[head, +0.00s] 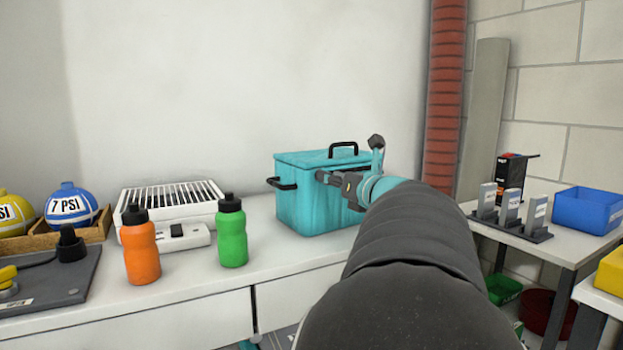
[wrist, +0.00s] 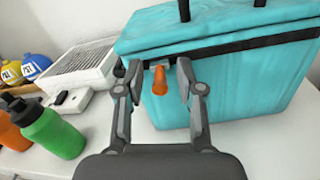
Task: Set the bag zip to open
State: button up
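The turquoise bag (head: 302,190) stands on the white counter, with black handles on its top and side. It also shows in the wrist view (wrist: 275,85), where a black zip band (wrist: 240,47) runs along its upper edge. An orange zip pull (wrist: 160,82) hangs at the left part of this band. My gripper (wrist: 159,76) is open, with one finger on each side of the pull and a gap visible on both sides. In the head view my gripper (head: 340,182) is in front of the bag, and my arm hides the bag's lower right part.
A green bottle (head: 232,235) and an orange bottle (head: 140,250) stand left of the bag on the counter (head: 200,283). A white slatted device (head: 175,200) is behind them. A side table at right holds a blue bin (head: 588,212).

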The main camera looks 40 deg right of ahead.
grip_shut()
jog(key=shift+w+a, duration=0.1)
jog(key=shift+a, duration=0.6)
grip_release()
jog(key=shift+d, duration=0.1)
jog(key=s+a, duration=0.2)
jog(key=s, duration=1)
